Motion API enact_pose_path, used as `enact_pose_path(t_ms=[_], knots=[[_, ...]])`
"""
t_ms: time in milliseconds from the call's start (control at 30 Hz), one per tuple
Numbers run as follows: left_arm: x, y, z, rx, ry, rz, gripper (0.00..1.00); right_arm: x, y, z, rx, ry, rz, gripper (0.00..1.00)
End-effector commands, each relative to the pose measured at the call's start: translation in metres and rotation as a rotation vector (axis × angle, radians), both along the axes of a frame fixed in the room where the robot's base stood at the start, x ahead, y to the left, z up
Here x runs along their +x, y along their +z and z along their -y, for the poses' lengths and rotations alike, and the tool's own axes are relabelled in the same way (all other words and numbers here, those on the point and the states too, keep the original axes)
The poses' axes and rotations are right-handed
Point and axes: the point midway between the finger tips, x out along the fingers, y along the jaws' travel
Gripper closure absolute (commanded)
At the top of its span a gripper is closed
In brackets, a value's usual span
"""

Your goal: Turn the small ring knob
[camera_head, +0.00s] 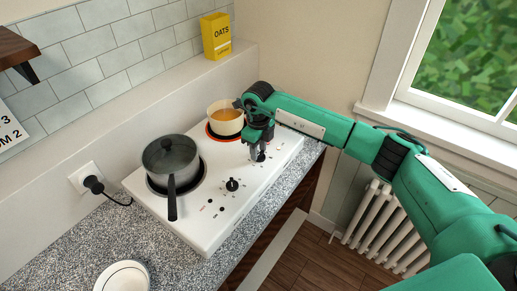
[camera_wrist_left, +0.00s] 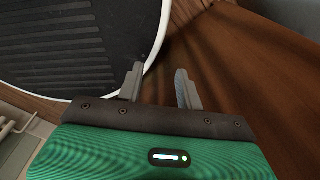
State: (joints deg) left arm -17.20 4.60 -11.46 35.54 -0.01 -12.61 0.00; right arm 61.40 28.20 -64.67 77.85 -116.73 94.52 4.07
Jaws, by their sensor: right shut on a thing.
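A white two-ring hob (camera_head: 205,237) stands on the speckled counter. My right gripper (camera_head: 256,158) reaches down from above and is shut on the dark knob (camera_head: 261,157) at the hob's far right, which the fingers partly hide. Another black knob (camera_head: 232,185) stands free, nearer the middle of the front strip. The far, smaller ring (camera_head: 210,131) glows red-orange under a cream pot (camera_head: 226,119) with orange contents. My left gripper (camera_wrist_left: 157,82) shows in the left wrist view only, its fingers apart and nothing between them.
A dark lidded pan (camera_head: 170,158) sits on the near ring, its handle (camera_head: 172,200) pointing to the front. A yellow oats box (camera_head: 216,36) stands on the back ledge. A plug and cord (camera_head: 93,184) are at the wall. A white radiator (camera_head: 385,228) is at the right.

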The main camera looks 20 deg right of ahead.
Motion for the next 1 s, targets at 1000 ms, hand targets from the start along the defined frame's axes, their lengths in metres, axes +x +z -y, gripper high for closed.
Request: enact_pose_path(t_ms=[1000], knots=[[-0.001, -0.105, 0.0, 0.0, 0.0, -0.001, 0.64, -0.002, -0.001, -0.002, -0.001, 0.688, 0.003, 0.88]])
